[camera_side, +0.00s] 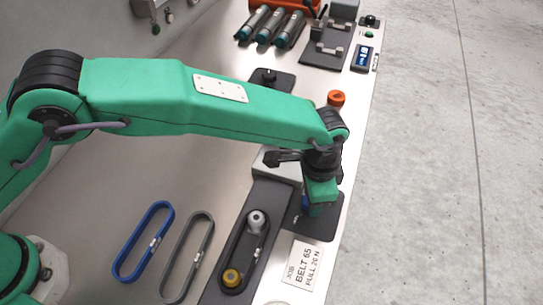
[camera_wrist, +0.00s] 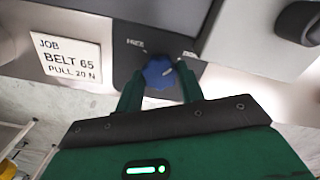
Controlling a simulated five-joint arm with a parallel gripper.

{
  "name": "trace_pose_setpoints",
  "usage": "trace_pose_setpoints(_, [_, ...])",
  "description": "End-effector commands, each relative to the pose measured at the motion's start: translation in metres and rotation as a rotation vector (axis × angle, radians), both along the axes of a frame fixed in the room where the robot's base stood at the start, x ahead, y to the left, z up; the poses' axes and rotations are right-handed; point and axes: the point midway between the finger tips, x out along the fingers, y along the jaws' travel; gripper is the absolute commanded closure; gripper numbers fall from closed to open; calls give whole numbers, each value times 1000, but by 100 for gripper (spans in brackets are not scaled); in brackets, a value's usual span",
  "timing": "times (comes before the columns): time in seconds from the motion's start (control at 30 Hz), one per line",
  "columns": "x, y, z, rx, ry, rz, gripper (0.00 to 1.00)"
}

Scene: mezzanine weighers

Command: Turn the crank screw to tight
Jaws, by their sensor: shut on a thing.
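In the wrist view the crank screw is a blue knob (camera_wrist: 158,72) on a dark plate (camera_wrist: 125,62). A pale mark on the knob points to the right and slightly up. The word FREE is printed to the upper left of the knob; a second label at its upper right is too small to read. My gripper (camera_wrist: 160,82) is shut on the knob, one green finger on each side. In the side view my gripper (camera_side: 320,203) is over the dark plate at the bench's right edge, and only a sliver of blue shows beside it.
A card (camera_side: 303,264) reads JOB BELT 65, PULL 20 N. Left of it is a dark plate (camera_side: 236,262) with a grey pulley (camera_side: 257,221) and a yellow pulley (camera_side: 232,278). A blue belt (camera_side: 124,257) and a grey belt (camera_side: 179,265) lie farther left. An orange knob (camera_side: 336,98) stands behind my gripper.

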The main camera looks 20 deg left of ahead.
Motion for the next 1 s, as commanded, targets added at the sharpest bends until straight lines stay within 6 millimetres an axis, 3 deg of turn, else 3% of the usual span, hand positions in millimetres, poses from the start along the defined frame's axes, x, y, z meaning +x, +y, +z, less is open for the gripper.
trace_pose_setpoints(0.5, [0, 0, 1, 0, 0, -356, 85])
trace_pose_setpoints(1.0, [0, 0, 1, -1, 0, -405, 85])
